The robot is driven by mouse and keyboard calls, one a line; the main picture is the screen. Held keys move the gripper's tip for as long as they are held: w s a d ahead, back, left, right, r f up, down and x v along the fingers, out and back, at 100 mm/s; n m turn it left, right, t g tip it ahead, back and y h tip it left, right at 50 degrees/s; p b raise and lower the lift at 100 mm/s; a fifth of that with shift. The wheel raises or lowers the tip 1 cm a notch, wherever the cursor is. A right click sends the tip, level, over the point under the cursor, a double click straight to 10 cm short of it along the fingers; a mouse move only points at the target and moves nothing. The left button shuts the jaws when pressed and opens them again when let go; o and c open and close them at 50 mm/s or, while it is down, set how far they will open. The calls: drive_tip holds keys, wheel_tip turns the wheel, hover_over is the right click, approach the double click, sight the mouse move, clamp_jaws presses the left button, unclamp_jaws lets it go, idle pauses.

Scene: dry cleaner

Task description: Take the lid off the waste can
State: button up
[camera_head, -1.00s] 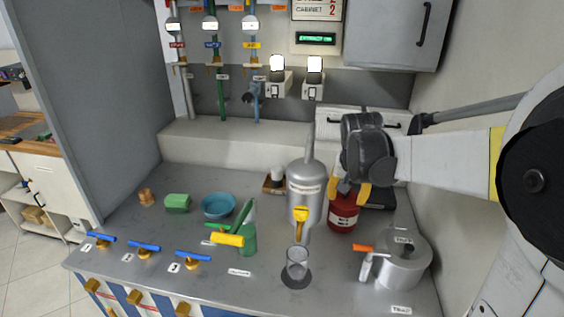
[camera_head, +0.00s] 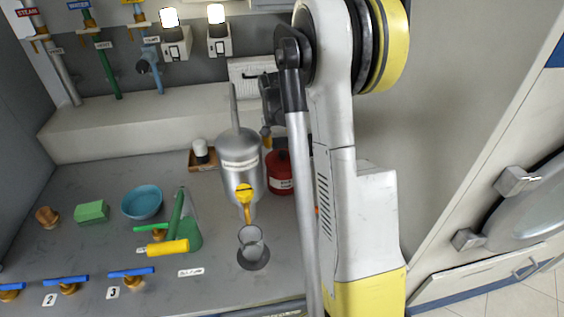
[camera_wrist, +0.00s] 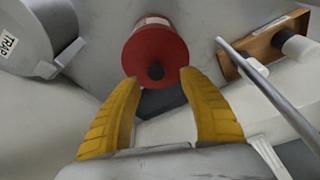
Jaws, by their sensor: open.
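The red waste can (camera_head: 280,182), with a white label, stands on the grey counter just right of the silver tank; my arm hides part of it. In the wrist view its round red lid (camera_wrist: 158,38) faces the camera, with a dark knob (camera_wrist: 155,71) on it. My gripper (camera_wrist: 159,82) is open, its two yellow fingers either side of the knob in the picture; I cannot tell whether they touch the lid.
The metal trap pot (camera_wrist: 25,32) is at the wrist view's left. A wooden tray (camera_wrist: 262,50) is near. A glass (camera_head: 251,240) stands in front.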

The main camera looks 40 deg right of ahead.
sight(283, 152)
drive_tip(key=b+x, duration=0.1)
drive_tip(key=x, duration=0.1)
drive_tip(key=b+x, duration=0.1)
drive_tip(key=x, duration=0.2)
drive_tip(key=shift+s+d+f, duration=0.1)
drive_tip(key=shift+s+d, duration=0.1)
drive_tip(key=shift+d, duration=0.05)
clamp_jaws()
